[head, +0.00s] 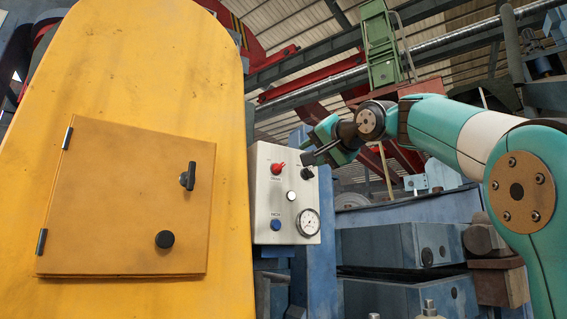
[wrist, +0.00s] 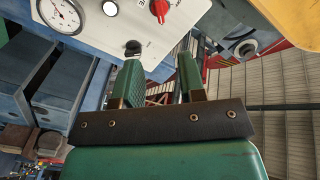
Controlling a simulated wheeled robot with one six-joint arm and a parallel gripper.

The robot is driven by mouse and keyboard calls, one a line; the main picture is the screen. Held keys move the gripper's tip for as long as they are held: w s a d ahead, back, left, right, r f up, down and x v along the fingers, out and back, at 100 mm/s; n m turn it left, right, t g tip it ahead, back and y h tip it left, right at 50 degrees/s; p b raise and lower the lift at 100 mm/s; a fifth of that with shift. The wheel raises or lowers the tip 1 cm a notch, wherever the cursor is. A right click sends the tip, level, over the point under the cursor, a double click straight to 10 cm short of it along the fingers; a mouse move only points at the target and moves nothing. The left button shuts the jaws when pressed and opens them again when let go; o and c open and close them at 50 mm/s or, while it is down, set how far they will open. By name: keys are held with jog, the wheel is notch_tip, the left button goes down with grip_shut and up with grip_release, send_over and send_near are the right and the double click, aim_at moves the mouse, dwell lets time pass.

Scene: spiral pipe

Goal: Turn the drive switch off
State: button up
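A pale control panel (head: 262,205) carries a red rotary switch (head: 278,168) at its upper left and a black knob (head: 307,173) at its upper right. Their labels are too small to read, so I cannot tell which is the drive switch. In the wrist view the red switch (wrist: 159,9) is at the top and the black knob (wrist: 133,47) is just beyond the left finger's tip. My gripper (head: 307,160) is at the panel's upper right, close to the black knob. In the wrist view its green fingers (wrist: 160,65) are apart with nothing between them.
The panel also has a white button (head: 291,195), a blue button (head: 275,225) and a round gauge (head: 308,222). A yellow housing (head: 110,60) with a hatch door (head: 125,200) stands directly left. Blue machine blocks (head: 385,245) lie below my arm.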

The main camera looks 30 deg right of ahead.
aim_at(281, 167)
jog(key=w+p, duration=0.4)
jog(key=w, duration=0.8)
jog(key=shift+d+r+p, duration=0.1)
jog(key=shift+d+p, duration=0.05)
jog(key=shift+p, duration=0.25)
jog(key=shift+w, duration=0.45)
grip_shut()
